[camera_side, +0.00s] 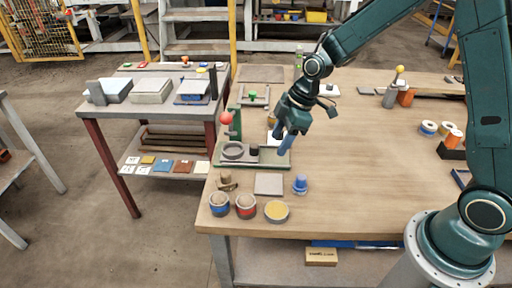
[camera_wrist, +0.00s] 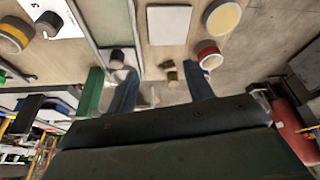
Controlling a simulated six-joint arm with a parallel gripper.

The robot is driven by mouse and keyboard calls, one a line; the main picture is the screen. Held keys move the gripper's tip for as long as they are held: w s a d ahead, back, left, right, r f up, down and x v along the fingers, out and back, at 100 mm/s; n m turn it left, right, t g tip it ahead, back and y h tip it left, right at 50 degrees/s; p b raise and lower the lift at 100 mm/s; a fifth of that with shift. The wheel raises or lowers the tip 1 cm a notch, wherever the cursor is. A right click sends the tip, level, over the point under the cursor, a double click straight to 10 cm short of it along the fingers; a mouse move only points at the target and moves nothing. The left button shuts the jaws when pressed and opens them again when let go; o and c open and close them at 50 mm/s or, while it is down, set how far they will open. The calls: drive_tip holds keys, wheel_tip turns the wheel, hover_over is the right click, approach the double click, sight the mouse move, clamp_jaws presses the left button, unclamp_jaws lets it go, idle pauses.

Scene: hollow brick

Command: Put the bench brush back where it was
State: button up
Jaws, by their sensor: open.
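My gripper (camera_side: 280,144) is open, with its two blue fingers above the left part of the wooden bench, by the green fixture. In the wrist view the fingers (camera_wrist: 161,84) stand apart with nothing gripped between them. A small brown knobbed object (camera_side: 227,181) stands on the bench near its left edge, beside a grey square plate (camera_side: 269,184). It also shows beyond the fingers in the wrist view (camera_wrist: 171,74). It may be the bench brush, but it is too small to tell. I cannot make out any other brush clearly.
The green fixture has a grey ring (camera_side: 233,151) and a red-ball lever (camera_side: 226,118) close to my gripper. A blue cup (camera_side: 219,204), a red cup (camera_side: 246,206), a yellow-topped dish (camera_side: 277,212) and a blue knobbed piece (camera_side: 300,185) stand in front. The bench's middle is clear.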

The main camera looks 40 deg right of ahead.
drive_tip(key=s+d+r+m+t+h, duration=0.1)
drive_tip(key=s+d+r+m, duration=0.1)
drive_tip(key=s+r+m, duration=0.3)
drive_tip(key=s+d+r+m+t+h, duration=0.2)
drive_tip(key=s+r+m, duration=0.4)
drive_tip(key=s+r, duration=0.7)
drive_tip(key=s+d, duration=0.1)
drive_tip(key=s, duration=0.6)
drive_tip(key=shift+s+r+m, duration=0.15)
drive_tip(key=shift+r+m, duration=0.15)
